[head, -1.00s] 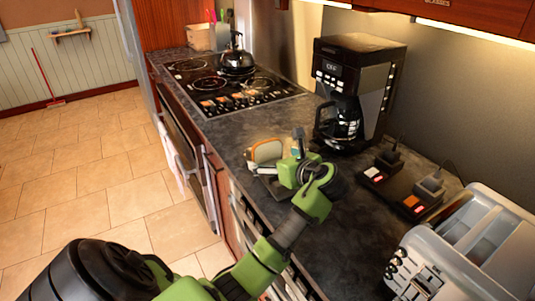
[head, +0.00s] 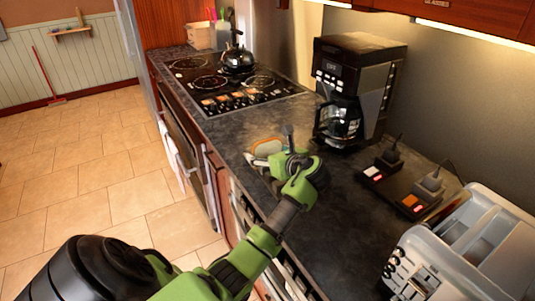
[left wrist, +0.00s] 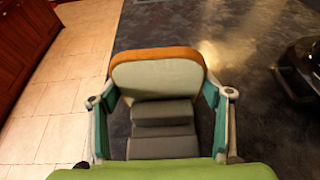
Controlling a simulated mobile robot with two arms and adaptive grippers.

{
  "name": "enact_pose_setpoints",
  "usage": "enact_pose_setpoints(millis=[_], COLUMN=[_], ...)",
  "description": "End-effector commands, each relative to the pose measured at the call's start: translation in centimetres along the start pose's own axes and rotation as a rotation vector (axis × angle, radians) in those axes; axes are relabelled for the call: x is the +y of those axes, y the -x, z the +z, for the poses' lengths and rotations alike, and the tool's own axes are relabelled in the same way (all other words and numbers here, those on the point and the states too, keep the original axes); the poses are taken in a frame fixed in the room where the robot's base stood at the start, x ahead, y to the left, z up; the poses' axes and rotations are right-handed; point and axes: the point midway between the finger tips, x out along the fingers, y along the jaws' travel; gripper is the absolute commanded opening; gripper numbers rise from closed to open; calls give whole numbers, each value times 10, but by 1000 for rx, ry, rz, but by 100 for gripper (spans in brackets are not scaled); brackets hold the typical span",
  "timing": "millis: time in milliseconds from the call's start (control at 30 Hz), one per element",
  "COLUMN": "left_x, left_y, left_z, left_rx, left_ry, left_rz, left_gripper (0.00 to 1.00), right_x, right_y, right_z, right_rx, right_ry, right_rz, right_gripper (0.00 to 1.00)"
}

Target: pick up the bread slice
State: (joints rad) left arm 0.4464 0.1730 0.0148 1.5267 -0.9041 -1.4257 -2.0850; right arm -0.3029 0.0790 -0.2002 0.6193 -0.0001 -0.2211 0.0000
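The bread slice (head: 268,146) stands upright on the dark counter beside the front edge, partly hidden by my left gripper (head: 270,156). In the left wrist view the slice (left wrist: 158,77) shows a pale face and an orange-brown crust along its top. The left gripper (left wrist: 162,95) is open, one teal-padded finger on each side of the slice. My right gripper is not in view.
A black coffee maker (head: 358,90) stands behind the gripper. The stove with a kettle (head: 238,58) is farther back. The counter left of the coffee maker is clear.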

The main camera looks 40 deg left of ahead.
Motion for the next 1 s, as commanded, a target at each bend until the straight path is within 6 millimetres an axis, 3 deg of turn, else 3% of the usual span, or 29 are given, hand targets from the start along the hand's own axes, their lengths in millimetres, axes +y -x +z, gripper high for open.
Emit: enact_pose_setpoints(millis=[367,667,1000], left_x=[0,0,31], left_y=[1,12,74], left_z=[1,31,71], left_rx=[1,-3,-2], left_ry=[1,5,7], left_rz=[0,-1,-4], left_gripper=[54,54,54], right_x=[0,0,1], right_y=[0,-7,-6], right_z=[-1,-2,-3], right_rx=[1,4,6], right_ry=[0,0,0], right_rz=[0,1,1], right_gripper=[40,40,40])
